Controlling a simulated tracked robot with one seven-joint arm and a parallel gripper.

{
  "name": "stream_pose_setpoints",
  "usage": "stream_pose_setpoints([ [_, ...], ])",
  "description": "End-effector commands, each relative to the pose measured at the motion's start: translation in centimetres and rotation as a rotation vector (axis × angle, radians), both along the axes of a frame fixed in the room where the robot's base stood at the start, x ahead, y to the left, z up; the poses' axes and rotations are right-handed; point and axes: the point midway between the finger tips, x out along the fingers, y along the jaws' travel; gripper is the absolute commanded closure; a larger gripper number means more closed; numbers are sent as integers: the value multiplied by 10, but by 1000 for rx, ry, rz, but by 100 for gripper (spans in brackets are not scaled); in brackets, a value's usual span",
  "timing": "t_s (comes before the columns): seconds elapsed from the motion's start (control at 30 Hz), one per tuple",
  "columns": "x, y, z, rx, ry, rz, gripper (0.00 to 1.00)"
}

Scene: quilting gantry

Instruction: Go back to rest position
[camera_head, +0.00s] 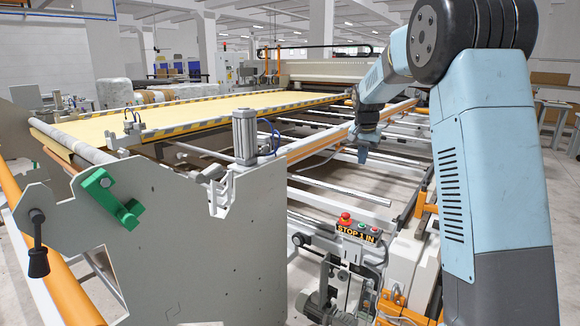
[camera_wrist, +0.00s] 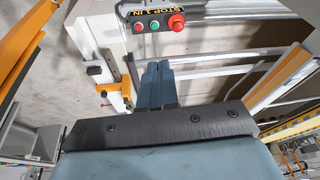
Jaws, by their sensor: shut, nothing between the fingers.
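My gripper (camera_head: 363,154) hangs from my blue arm in the head view, over the open rails of the gantry frame. It points downward and is apart from the control box. In the wrist view my gripper (camera_wrist: 158,72) has its two fingers together with nothing between them. The same box (camera_head: 358,231) stands in the lower middle of the head view.
A grey side plate (camera_head: 180,240) with a green handle (camera_head: 110,200) fills the lower left. A yellow quilting bed (camera_head: 190,115) stretches behind it. A grey cylinder (camera_head: 244,135) stands upright between the plate and my arm. Metal rails (camera_head: 340,190) cross below my gripper.

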Motion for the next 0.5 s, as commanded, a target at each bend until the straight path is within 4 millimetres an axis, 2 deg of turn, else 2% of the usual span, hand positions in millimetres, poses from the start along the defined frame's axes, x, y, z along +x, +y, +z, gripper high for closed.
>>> stream_pose_setpoints([
  [0.03,-15,-2,12,4,-7,11,100],
  [0.2,-64,-3,41,10,-23,61,100],
  [0.5,-155,-5,77,9,-56,151,100],
])
